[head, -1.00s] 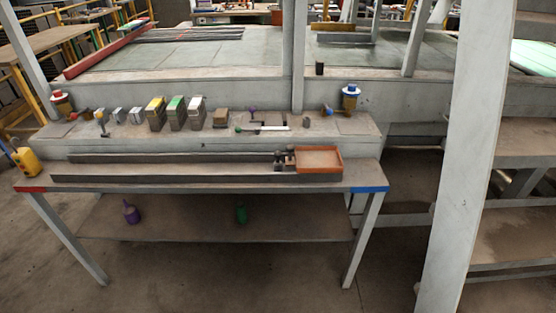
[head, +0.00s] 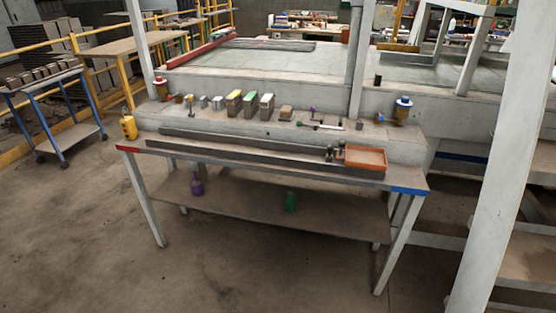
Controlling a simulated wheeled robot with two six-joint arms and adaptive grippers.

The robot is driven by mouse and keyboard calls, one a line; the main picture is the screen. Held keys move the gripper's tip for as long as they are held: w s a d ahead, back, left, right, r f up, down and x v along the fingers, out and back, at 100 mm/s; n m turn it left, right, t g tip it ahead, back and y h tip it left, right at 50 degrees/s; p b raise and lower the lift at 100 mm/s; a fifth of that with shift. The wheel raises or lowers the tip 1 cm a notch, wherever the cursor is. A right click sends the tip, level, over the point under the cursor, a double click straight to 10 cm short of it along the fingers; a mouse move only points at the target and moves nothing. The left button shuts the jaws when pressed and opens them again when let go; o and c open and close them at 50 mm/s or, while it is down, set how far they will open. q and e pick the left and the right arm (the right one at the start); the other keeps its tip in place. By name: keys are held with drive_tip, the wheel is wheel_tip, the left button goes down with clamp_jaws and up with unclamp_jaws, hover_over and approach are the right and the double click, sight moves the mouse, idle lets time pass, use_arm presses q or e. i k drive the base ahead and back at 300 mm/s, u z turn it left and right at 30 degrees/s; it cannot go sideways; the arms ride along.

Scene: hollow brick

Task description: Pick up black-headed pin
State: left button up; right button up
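I cannot make out a black-headed pin for sure. On the raised shelf of the workbench (head: 400,145), small pieces lie near a dark slotted plate (head: 327,123), one with a purple head (head: 313,108) and one with a green head (head: 299,124). They are too small to tell more. Small dark parts (head: 333,153) sit beside the orange tray (head: 366,157) at the right end of the dark rails. A small black cylinder (head: 378,80) stands on the ledge behind. Neither of my grippers is in view.
Several blocks with coloured tops (head: 250,103) stand on the shelf. A blue-framed trolley (head: 60,120) is at left, a pale post (head: 510,170) at right. The floor in front is clear.

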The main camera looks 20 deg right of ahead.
sight(330, 148)
drive_tip(key=u, duration=0.65)
drive_tip(key=i, duration=2.05)
drive_tip(key=z, duration=1.25)
drive_tip(key=i, duration=0.85)
drive_tip(key=z, duration=1)
